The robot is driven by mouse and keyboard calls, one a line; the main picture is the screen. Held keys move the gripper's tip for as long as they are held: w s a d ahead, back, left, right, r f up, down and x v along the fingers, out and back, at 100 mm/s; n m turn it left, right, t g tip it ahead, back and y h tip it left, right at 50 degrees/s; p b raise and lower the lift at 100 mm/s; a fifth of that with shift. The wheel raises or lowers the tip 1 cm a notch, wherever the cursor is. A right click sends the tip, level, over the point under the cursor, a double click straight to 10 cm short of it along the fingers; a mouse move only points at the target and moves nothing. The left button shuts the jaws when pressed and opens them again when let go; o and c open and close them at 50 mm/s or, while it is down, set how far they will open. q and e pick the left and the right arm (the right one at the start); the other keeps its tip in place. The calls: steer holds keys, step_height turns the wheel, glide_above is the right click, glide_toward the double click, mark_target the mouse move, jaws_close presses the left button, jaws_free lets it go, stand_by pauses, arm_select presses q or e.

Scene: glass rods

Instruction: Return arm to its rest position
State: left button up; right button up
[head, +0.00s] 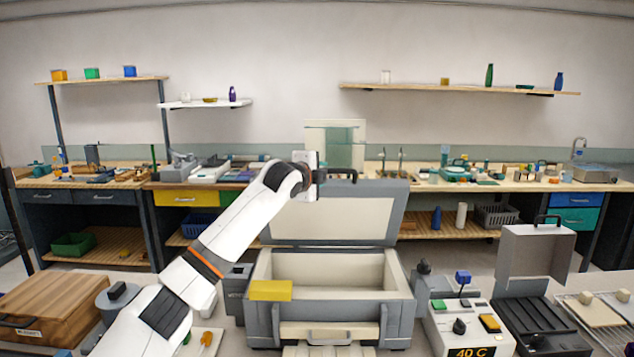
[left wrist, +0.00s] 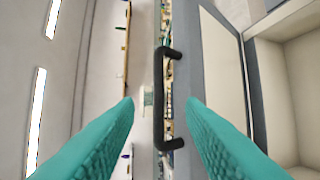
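My left arm (head: 240,225) reaches in from the lower left across the bench, in front of the open lid. My left gripper (head: 322,176) is at the top edge of the lid (head: 335,222) of a grey box (head: 262,318). In the left wrist view its two teal fingers (left wrist: 160,108) are spread apart. The lid's black handle (left wrist: 161,100) shows in the gap between them; the fingers are not closed on it, and how far ahead it lies I cannot tell. The lid stands raised, and the box interior looks empty. My right gripper is not in view.
A wooden box (head: 60,300) stands at the left. A heater with a "40 C" display (head: 470,330) and an open black-and-grey case (head: 535,255) stand at the right. A wire rack (head: 600,312) is at the far right. Benches and shelves line the back wall.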

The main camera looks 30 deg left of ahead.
arm_select(q)
steer(key=shift+v, duration=0.85)
